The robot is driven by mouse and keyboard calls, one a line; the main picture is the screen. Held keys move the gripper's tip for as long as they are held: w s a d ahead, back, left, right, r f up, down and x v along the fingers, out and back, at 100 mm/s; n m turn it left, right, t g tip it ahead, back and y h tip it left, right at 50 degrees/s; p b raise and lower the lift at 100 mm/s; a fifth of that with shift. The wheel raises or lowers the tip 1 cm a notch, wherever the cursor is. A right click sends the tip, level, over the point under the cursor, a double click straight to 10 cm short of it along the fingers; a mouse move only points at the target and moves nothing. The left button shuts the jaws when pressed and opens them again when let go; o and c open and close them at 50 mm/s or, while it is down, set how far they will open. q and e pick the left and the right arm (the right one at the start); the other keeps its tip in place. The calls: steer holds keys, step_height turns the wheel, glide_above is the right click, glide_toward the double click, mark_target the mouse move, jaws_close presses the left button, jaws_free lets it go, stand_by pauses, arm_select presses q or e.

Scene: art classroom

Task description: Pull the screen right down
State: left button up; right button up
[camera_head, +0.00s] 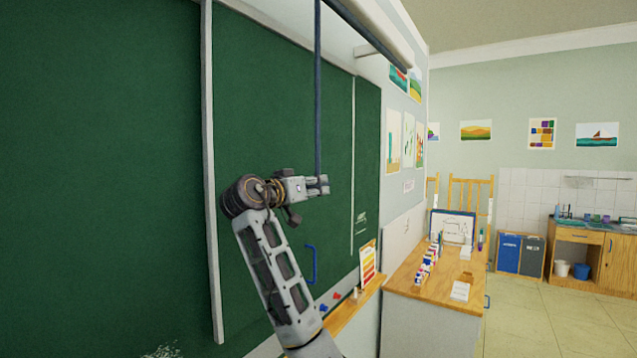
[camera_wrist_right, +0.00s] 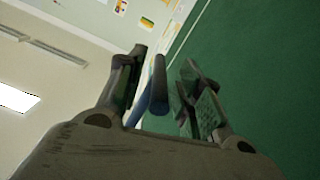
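A pale roller tube (camera_head: 378,35), apparently the screen's, runs along the top of the wall above the green chalkboard (camera_head: 110,150). I cannot tell how much screen is out. A thin dark blue rod (camera_head: 318,90) hangs straight down from the top of the head view to my right gripper (camera_head: 318,186). My left gripper is not in view.
A blue handle (camera_head: 312,265) sits on the board below my right gripper. A ledge (camera_head: 350,312) with a coloured chart (camera_head: 368,264) runs under the board. The floor (camera_head: 555,325) beyond is clear.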

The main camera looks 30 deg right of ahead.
steer(key=shift+p+x, duration=0.3)
steer(key=shift+x, duration=1.05)
steer(key=shift+s, duration=0.1)
jaws_close()
